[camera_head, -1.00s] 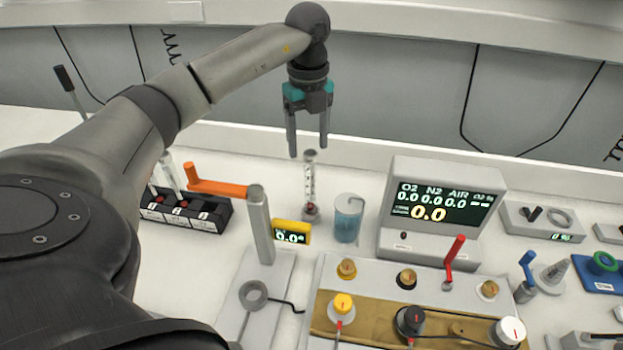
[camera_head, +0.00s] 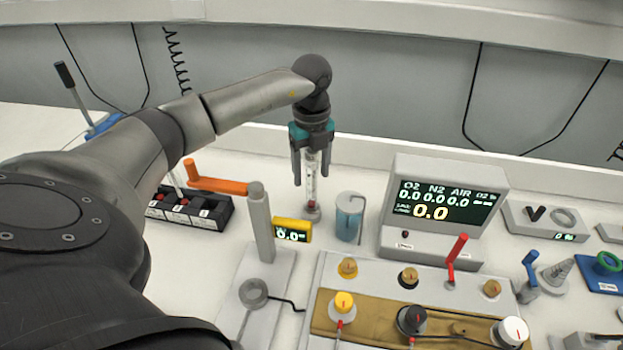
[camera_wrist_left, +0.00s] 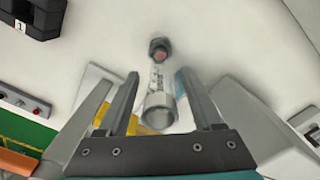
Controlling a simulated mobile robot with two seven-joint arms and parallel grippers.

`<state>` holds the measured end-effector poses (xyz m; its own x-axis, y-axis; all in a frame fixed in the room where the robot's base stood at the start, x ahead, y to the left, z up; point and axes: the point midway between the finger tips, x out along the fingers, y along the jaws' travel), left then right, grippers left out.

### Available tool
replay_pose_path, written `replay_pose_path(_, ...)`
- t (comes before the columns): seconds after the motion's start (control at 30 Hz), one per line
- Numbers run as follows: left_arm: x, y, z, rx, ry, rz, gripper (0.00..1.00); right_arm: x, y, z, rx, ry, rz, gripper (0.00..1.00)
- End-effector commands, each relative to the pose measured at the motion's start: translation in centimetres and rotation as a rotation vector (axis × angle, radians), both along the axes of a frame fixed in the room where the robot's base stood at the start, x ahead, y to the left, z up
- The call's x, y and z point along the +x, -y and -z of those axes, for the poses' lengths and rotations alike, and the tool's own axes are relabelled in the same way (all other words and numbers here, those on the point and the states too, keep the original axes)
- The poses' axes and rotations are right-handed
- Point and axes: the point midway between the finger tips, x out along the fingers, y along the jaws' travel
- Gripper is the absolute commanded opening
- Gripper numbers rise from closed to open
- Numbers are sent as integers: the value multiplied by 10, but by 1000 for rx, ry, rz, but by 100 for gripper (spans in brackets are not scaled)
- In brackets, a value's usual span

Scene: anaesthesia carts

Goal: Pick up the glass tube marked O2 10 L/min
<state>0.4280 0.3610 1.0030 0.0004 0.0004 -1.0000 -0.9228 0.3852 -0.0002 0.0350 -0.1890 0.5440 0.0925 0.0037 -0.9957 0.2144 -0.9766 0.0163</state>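The glass tube (camera_head: 311,182) stands upright on the white counter, clear with dark markings and a reddish piece near its base. Its lettering is too small to read. My left gripper (camera_head: 311,178) points down over the tube, fingers open on either side of its upper part. In the left wrist view the tube (camera_wrist_left: 160,85) lies between the two fingers of the gripper (camera_wrist_left: 163,90), with gaps on both sides. My right gripper is in neither view.
A blue-liquid beaker (camera_head: 348,222) stands close right of the tube. A yellow meter (camera_head: 292,231), a grey post (camera_head: 261,225) and an orange handle (camera_head: 218,186) are to the left. The display monitor (camera_head: 440,217) stands further right; the grey wall is behind.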

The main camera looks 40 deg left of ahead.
Motion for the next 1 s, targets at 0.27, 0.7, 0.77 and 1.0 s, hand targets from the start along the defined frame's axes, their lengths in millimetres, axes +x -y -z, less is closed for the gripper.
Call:
replay_pose_path(0.27, 0, 0, 0, 0, 0, 0, 34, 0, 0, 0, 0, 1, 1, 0)
replay_pose_path(0.7, 0, 0, -1, 0, 0, 0, 0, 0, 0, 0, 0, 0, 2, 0)
replay_pose_path(0.77, 0, 0, -1, 0, 0, 0, 0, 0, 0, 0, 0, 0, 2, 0)
replay_pose_path(1.0, 0, 0, -1, 0, 1, 0, 0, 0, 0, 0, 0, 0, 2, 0)
